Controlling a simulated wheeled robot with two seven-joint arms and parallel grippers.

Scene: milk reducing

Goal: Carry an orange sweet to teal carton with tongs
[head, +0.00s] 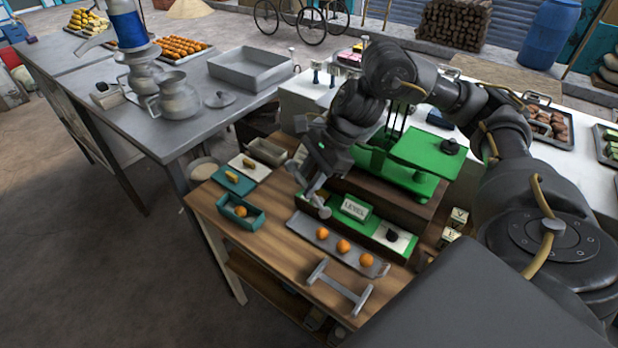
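The teal carton (258,219) stands open near the left edge of the wooden table, with one orange sweet (240,211) in it. A grey tray (301,222) right of it holds three orange sweets: a far one (322,233), a middle one (343,246) and a near one (366,260). My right gripper (316,190) points down just behind the tray's far end, right of the carton. A light grey piece shows at its tips; I cannot tell whether it is the tongs or whether the fingers are closed on it. My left gripper is not in view.
A green scale (418,152) stands on a wooden block behind the tray. A grey H-shaped piece (340,287) lies at the table's front. Teal (233,181) and white (249,167) pieces lie behind the carton. A grey metal table (130,120) with pots is at left.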

